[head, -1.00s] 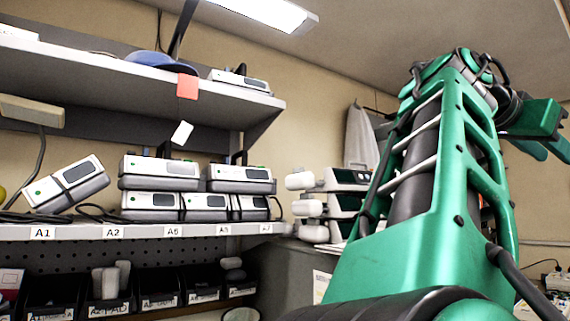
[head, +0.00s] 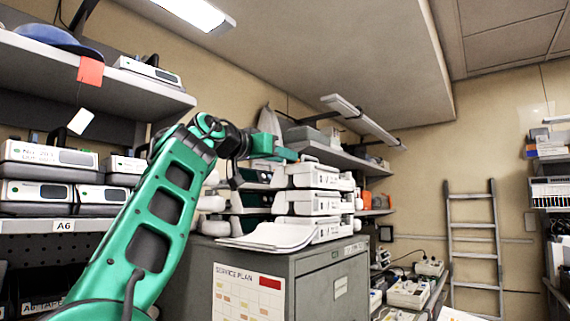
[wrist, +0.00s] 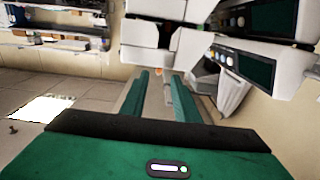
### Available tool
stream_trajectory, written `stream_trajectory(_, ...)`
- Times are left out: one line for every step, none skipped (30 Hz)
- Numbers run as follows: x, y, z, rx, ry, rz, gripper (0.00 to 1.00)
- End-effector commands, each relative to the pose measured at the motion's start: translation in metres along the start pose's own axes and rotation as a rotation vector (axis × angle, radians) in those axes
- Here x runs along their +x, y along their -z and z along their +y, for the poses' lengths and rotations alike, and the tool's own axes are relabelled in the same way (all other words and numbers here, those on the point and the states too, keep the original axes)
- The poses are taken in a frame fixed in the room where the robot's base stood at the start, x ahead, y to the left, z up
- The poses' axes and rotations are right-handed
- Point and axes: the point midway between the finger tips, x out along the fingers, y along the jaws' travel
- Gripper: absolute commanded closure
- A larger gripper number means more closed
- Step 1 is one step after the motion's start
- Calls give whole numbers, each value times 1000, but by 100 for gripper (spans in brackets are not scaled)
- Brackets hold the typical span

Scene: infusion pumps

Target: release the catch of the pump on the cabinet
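A grey metal cabinet (head: 310,281) stands in the middle of the head view. White pumps (head: 316,204) are stacked on its top. A second stack, with dark green fronts (head: 250,200), stands left of them, partly hidden by my arm. My gripper (head: 284,151) is raised near the upper part of the stacks. In the wrist view its two green fingers (wrist: 160,78) are apart with nothing between them. A white pump body (wrist: 152,38) is above the fingertips there, and a pump with a dark screen (wrist: 262,48) is to the right. I cannot make out the catch.
Papers (head: 268,237) lie at the cabinet top's front edge. A shelf of pumps (head: 48,224) is at left. A wall shelf (head: 340,158) is behind the stacks. A bench with devices (head: 410,293) and a ladder (head: 472,245) are at right.

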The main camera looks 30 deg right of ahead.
Motion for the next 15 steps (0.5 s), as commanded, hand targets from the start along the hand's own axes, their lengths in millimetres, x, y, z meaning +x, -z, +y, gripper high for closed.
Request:
stream_trajectory(9,0,1,0,-3,0,72)
stream_trajectory(14,0,1,1,-3,0,72)
stream_trajectory(20,0,2,1,-4,0,72)
stream_trajectory(24,0,2,0,-4,0,72)
stream_trajectory(27,0,2,0,-3,0,72)
stream_trajectory(31,0,1,0,-2,0,72)
stream_trajectory(34,0,1,0,-2,0,72)
stream_trajectory(36,0,1,0,-2,0,72)
stream_trajectory(38,1,1,1,-2,0,72)
stream_trajectory(40,1,1,1,-2,1,72)
stream_trajectory(41,1,2,1,-2,1,72)
stream_trajectory(42,1,1,1,-2,1,72)
stream_trajectory(42,1,2,1,-2,1,72)
stream_trajectory(42,1,2,1,-2,1,72)
stream_trajectory(42,1,2,1,-2,1,72)
